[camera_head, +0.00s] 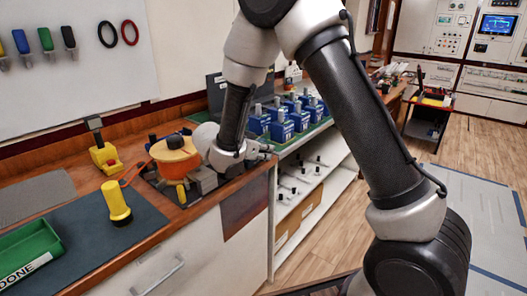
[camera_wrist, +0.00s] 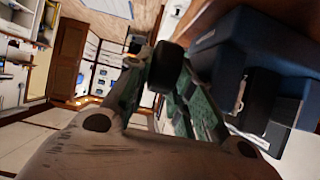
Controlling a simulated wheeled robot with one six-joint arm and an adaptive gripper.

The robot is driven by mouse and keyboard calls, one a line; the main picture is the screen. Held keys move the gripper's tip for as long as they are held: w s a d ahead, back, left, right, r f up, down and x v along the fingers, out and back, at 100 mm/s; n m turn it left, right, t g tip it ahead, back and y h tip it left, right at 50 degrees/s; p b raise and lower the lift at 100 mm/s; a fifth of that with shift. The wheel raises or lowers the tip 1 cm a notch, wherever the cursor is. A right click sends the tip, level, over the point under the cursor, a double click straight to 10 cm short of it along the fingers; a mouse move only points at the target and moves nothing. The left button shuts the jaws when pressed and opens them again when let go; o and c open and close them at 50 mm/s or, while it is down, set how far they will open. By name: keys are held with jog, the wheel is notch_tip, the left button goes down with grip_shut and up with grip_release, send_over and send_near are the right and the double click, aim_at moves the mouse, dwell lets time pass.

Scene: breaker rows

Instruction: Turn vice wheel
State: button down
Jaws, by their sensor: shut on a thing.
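My gripper (camera_head: 262,152) is at the front edge of the wooden bench, low beside the blue units. In the wrist view its fingers (camera_wrist: 165,88) reach forward, with a dark rounded grip (camera_wrist: 172,68) between their ends. This looks like the handle of the vice wheel; the fingers are shut on it. A large blue body (camera_wrist: 260,60), seemingly the vice, fills the right of the wrist view, close to the fingers. The wheel's rim and the exact contact are hidden, and my wrist and arm cover that area in the head view.
An orange spool (camera_head: 176,150), a yellow lamp (camera_head: 116,203) and a green tray (camera_head: 28,248) are on the bench to the left. Several blue units (camera_head: 281,125) stand on the rack at right. The wooden floor (camera_head: 455,140) beyond is open.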

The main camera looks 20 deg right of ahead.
jog(key=c, duration=1.5)
grip_release()
